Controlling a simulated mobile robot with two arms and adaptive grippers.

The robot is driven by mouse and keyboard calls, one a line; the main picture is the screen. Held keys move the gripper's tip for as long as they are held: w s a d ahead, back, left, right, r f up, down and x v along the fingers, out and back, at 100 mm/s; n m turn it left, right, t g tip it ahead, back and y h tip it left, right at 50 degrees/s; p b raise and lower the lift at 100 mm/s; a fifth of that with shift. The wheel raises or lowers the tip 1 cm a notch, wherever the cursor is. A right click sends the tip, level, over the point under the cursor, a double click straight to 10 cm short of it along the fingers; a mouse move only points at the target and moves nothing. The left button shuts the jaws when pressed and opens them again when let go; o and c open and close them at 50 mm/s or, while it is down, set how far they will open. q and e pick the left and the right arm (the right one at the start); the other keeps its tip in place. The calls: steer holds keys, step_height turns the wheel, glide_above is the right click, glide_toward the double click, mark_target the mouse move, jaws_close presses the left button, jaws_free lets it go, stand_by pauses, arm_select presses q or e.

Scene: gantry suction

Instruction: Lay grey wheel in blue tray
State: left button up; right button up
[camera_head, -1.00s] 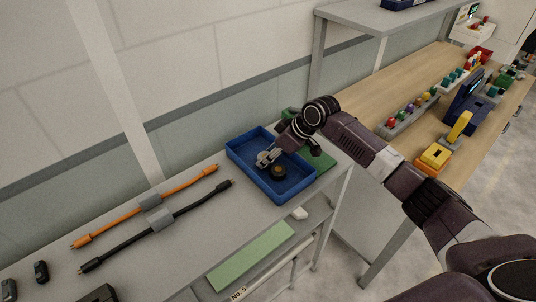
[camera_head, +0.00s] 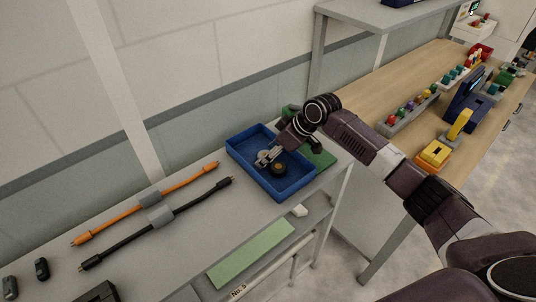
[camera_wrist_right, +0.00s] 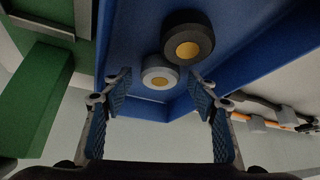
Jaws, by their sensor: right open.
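The blue tray (camera_head: 288,193) stands on the grey shelf top; its floor and walls also fill much of the right wrist view (camera_wrist_right: 125,35). The grey wheel (camera_wrist_right: 160,72), pale with a yellow hub, lies in the tray, between and just beyond my right fingertips. My right gripper (camera_head: 266,157) is low over the tray, its two fingers (camera_wrist_right: 160,84) spread and apart from the wheel. In the head view my gripper hides the grey wheel. A black wheel with a yellow hub (camera_wrist_right: 188,38) lies beside it, and shows in the head view (camera_head: 279,169). My left gripper is not in view.
A green object (camera_wrist_right: 35,95) stands beside the tray. An orange cable (camera_head: 190,180) and a black cable (camera_head: 200,204) lie left of the tray in grey holders. A wooden bench (camera_head: 415,95) with several parts extends at the right. A wall stands behind.

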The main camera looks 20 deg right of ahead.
steer(key=b+v, duration=0.2)
steer(key=v, duration=0.9)
steer(key=shift+r, duration=0.2)
steer(key=shift+s+d, duration=0.1)
